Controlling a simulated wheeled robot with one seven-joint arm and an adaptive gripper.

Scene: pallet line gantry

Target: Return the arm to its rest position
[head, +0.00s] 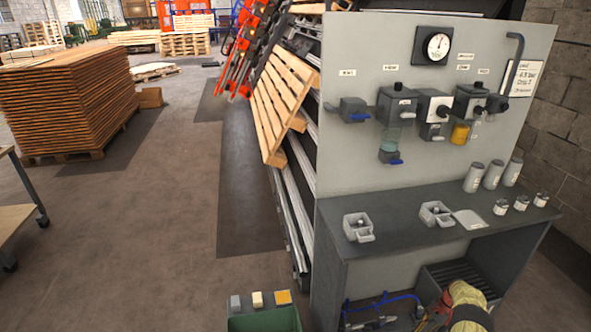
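Neither my arm nor my gripper shows in the head view, so the arm's pose and the gripper's state cannot be seen. In front of me on the right stands a grey panel (345,150) with a dial gauge (437,46), several valves and small units, one with a clear bowl and one with an amber bowl (460,133). Below it is a dark bench top (400,218) with two grey blocks, several grey canisters and small jars.
A green bin (264,320) with small blocks stands at the bottom centre. A pallet (285,103) leans on the conveyor left of the panel. A tall stack of boards (65,100) and a wheeled table (15,215) stand left. Open floor (150,230) lies between.

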